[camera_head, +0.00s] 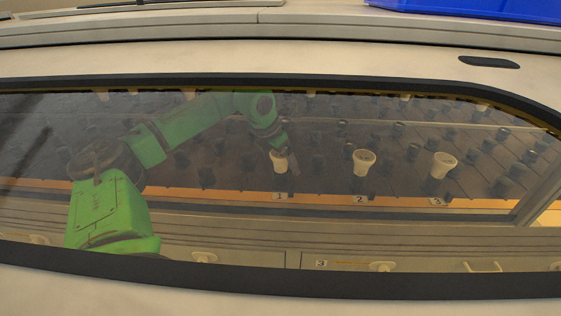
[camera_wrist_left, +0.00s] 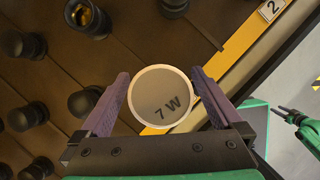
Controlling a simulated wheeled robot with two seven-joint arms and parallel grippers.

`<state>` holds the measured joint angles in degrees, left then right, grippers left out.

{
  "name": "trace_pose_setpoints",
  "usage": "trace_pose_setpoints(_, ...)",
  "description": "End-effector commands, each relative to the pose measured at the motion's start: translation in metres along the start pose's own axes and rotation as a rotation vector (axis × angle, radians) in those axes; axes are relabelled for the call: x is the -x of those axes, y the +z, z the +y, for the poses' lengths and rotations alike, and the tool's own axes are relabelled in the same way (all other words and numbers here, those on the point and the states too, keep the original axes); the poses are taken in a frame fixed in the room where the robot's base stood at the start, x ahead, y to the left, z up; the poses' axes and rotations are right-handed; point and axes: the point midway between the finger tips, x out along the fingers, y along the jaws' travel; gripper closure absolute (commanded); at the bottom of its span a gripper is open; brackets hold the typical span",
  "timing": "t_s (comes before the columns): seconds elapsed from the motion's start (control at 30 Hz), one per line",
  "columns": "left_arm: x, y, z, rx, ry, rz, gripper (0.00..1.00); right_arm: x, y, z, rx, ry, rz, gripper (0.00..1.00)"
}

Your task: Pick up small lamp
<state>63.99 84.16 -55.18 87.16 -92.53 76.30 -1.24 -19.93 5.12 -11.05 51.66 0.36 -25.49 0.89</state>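A small pale lamp (camera_head: 279,161) with a round, flared top stands upright by label 1, behind the tinted window in the head view. In the left wrist view, the lamp's round face (camera_wrist_left: 160,92) reads "7 W". My left gripper (camera_head: 282,150) is over this lamp. Its two purple fingers (camera_wrist_left: 161,78) are spread on either side of the face, with a narrow gap visible at the right; the lamp's lower part is hidden. Similar lamps stand by label 2 (camera_head: 364,162) and label 3 (camera_head: 443,165). My right gripper is not recognisable in either view.
Several dark sockets (camera_wrist_left: 90,100) crowd the brown board around the lamp. An orange strip (camera_wrist_left: 238,42) and pale rail run along the near edge. The dark window frame (camera_head: 300,83) bounds the chamber. A green and black part shows at the wrist view's right edge.

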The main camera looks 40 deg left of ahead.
Motion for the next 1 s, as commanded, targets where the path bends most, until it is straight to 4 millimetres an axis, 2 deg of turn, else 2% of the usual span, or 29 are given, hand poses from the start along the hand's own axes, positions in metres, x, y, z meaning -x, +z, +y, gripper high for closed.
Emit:
trace_pose_setpoints(0.03, 0.000, 0.000, 0.000, 0.000, 0.000, 0.000, 0.08, 0.000, 0.000, 0.000, 0.000, 0.000, 0.000, 0.50)
trace_pose_setpoints(0.23, 0.000, 0.000, 0.000, -0.001, 0.000, 0.000, 0.83, 0.000, 0.000, 0.000, 0.000, 0.001, 0.000, 0.50)
trace_pose_setpoints(0.57, 0.005, 0.003, 0.000, -0.001, 0.000, -0.002, 0.84, 0.001, 0.000, 0.001, 0.000, 0.001, 0.002, 0.50)
trace_pose_setpoints(0.7, 0.021, 0.009, 0.000, -0.001, 0.000, -0.005, 0.84, 0.003, 0.001, 0.001, 0.002, 0.002, 0.010, 0.50)
trace_pose_setpoints(0.8, 0.038, 0.017, -0.001, -0.001, -0.001, -0.005, 0.84, 0.001, 0.014, 0.000, 0.007, 0.000, -0.003, 0.50)
trace_pose_setpoints(0.87, 0.036, -0.001, 0.002, 0.001, 0.005, 0.001, 0.84, -0.004, 0.003, 0.000, 0.003, 0.000, 0.004, 0.50)
trace_pose_setpoints(1.0, 0.046, -0.030, 0.003, 0.000, 0.007, 0.001, 0.84, -0.003, -0.017, -0.001, -0.006, -0.001, 0.008, 0.50)
